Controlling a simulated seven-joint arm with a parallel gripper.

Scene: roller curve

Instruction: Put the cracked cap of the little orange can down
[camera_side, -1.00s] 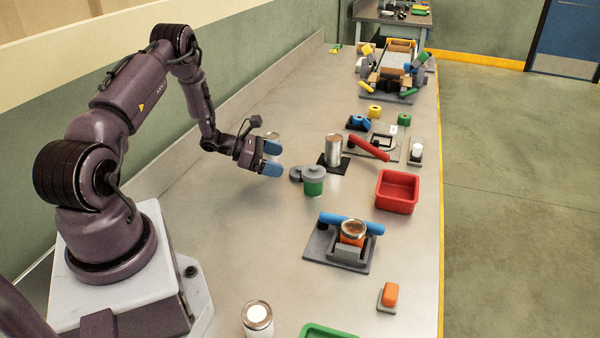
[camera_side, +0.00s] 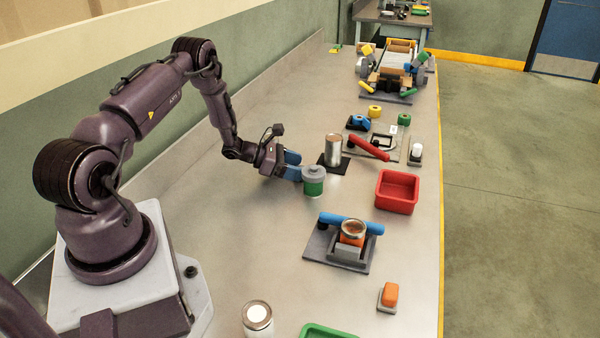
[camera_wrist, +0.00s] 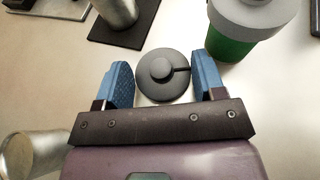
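A small grey cap (camera_wrist: 158,88) with a round knob and a dark slit running from the knob to its rim shows in the wrist view. It appears to lie on the table and is hidden behind my fingers in the side view. My gripper (camera_side: 293,166) is low over the table with its blue fingers apart, one on each side of the cap (camera_wrist: 163,70). I cannot tell whether they touch it. The little orange can (camera_side: 351,239) stands in a grey fixture (camera_side: 320,245) with a blue bar (camera_side: 335,221), its coppery top uncovered.
A green can (camera_side: 314,187) with a grey lid stands close beside my fingers. A silver can (camera_side: 333,149) stands on a black pad just behind. Bare table lies left of the fixture.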

